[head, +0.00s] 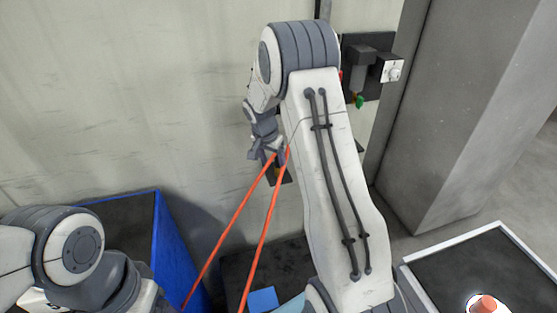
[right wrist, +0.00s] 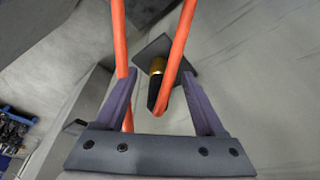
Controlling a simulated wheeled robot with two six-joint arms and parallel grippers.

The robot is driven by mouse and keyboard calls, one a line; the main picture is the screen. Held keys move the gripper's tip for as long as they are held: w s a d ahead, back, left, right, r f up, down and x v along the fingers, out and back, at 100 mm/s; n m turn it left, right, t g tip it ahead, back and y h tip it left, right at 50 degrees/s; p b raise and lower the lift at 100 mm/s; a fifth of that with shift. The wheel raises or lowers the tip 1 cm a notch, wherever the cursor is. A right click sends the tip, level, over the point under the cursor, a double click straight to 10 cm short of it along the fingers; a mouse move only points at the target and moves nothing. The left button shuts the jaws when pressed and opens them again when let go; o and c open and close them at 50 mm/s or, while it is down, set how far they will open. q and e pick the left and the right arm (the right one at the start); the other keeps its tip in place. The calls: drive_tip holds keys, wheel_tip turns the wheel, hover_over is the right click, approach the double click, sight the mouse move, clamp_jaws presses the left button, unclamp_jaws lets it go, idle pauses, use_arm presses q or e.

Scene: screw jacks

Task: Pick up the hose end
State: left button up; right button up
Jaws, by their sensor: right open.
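An orange hose (head: 262,235) shows in the head view as two strands rising from the lower middle to my right gripper (head: 267,156). In the right wrist view, my right gripper (right wrist: 158,75) is open, with its fingers apart. One orange strand (right wrist: 178,58) comes down between the fingers to a rounded end near a black part with a brass ring (right wrist: 158,67). I cannot tell whether they are joined. The other strand (right wrist: 120,35) passes by the left finger and shows again below it. My left arm is at the lower left of the head view; its gripper is not visible.
A dark plate (right wrist: 183,64) on the wall is behind the brass part. A blue bin (head: 172,250) stands at the lower left. A black wall panel with a white knob (head: 391,71) and a grey pillar (head: 455,110) are right of my arm. A dark-topped table (head: 475,265) is at lower right.

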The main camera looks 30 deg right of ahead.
drive_tip(key=d, duration=0.1)
drive_tip(key=w+d+p, duration=0.2)
drive_tip(key=shift+d, duration=0.35)
drive_tip(key=shift+a+p+x, duration=0.2)
drive_tip(key=shift+p+x, duration=0.1)
drive_tip(key=shift+x, duration=1.2)
clamp_jaws()
